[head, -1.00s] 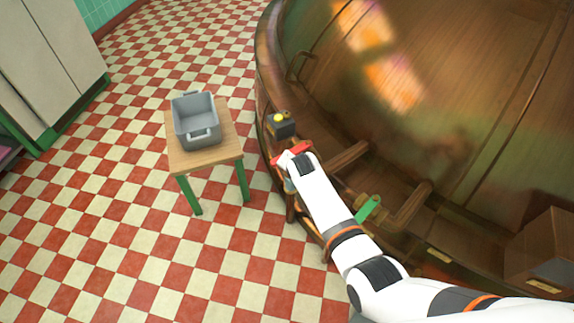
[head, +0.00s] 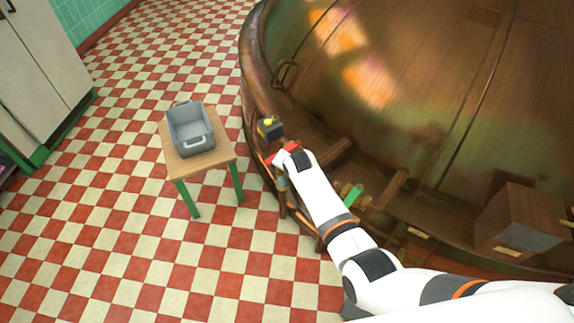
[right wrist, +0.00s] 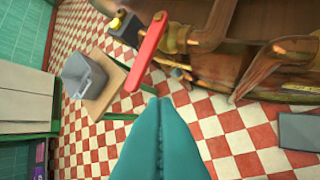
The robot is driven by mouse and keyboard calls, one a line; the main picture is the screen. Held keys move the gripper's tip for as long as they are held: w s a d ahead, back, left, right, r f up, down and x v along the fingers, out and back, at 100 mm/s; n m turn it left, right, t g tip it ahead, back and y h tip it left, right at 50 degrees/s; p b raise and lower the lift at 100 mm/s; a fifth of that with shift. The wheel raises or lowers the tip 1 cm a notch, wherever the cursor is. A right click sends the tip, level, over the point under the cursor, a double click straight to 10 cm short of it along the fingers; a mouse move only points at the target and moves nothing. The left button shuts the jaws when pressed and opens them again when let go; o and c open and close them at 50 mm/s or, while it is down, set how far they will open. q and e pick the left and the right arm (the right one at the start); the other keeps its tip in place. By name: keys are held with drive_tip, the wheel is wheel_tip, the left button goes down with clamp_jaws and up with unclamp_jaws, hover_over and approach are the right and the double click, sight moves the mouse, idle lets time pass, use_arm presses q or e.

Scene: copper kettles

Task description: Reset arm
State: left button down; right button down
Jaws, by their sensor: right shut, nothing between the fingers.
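My right arm (head: 325,200) reaches in from the lower right in the head view, along the side of the copper kettle (head: 420,110). Its gripper end is mostly hidden there. In the right wrist view, my teal right gripper (right wrist: 158,100) is shut and empty, its fingers together. A red lever (right wrist: 150,48) shows just beyond and above the fingertips, with a gap in the picture; I cannot tell the true distance. Its red also shows at the arm's end in the head view (head: 285,153). My left gripper is not in view.
A grey bin (head: 190,132) stands on a small wooden table (head: 202,163) with green legs, left of the arm. A dark box with a yellow button (head: 270,127) and a green handle (head: 353,194) are by the kettle. Cream cabinets (head: 45,60) stand far left. The checkered floor is open.

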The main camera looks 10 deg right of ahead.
drive_tip(key=shift+s, duration=0.1)
drive_tip(key=s+d+f+n+g, duration=0.2)
drive_tip(key=s+d+f+n, duration=0.1)
drive_tip(key=s+f, duration=0.95)
drive_tip(key=s+d+f+n+g, duration=0.1)
drive_tip(key=s+d+f+n, duration=0.15)
drive_tip(key=s+f, duration=1)
drive_tip(key=s+d+f+n+g, duration=0.1)
drive_tip(key=s+d+f, duration=0.1)
drive_tip(key=s, duration=0.8)
drive_tip(key=s+d+f+n+g, duration=0.1)
drive_tip(key=s+d+f+n, duration=0.1)
drive_tip(key=s, duration=0.8)
drive_tip(key=s+d+f+n+g, duration=0.1)
drive_tip(key=s+f, duration=0.3)
drive_tip(key=s, duration=0.7)
drive_tip(key=shift+d+n+h+b, duration=0.3)
drive_tip(key=shift+d+n+b, duration=0.15)
drive_tip(key=shift+d, duration=0.4)
